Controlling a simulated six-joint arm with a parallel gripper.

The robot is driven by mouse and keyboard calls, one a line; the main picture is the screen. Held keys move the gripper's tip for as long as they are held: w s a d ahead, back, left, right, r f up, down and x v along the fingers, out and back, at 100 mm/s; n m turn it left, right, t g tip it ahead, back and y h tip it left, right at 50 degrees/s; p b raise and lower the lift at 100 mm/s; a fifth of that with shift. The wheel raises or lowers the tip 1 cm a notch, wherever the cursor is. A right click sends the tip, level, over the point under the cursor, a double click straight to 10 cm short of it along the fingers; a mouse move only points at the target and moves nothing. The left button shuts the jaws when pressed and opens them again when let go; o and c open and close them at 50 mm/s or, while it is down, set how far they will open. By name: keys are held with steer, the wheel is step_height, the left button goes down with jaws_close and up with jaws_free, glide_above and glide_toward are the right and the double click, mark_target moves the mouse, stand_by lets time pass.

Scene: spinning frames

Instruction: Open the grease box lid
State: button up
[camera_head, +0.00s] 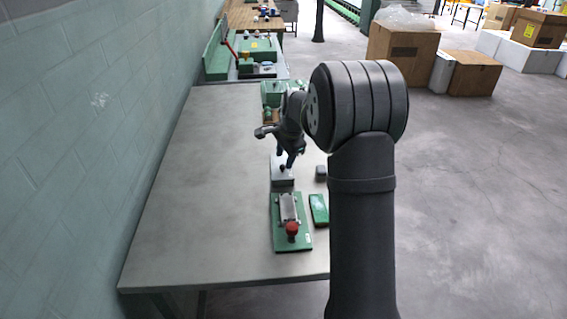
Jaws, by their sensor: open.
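A grey metal box (283,183) with a small dark knob (283,168) on top stands on the table. I take it to be the grease box; its lid looks closed, but the seam is too small to make out. My gripper (287,160) points down just above the knob, with its fingers open. I cannot tell whether the fingers touch the knob.
On the grey table (205,170), a green fixture (276,242) with a red ball (292,228) lies in front of the box. A green block (319,208) and a small grey block (321,172) are to the right. A green machine (272,92) stands behind. The table's left side is clear.

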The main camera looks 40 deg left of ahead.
mark_target(283, 165)
steer(key=shift+x, duration=1.7)
jaws_close()
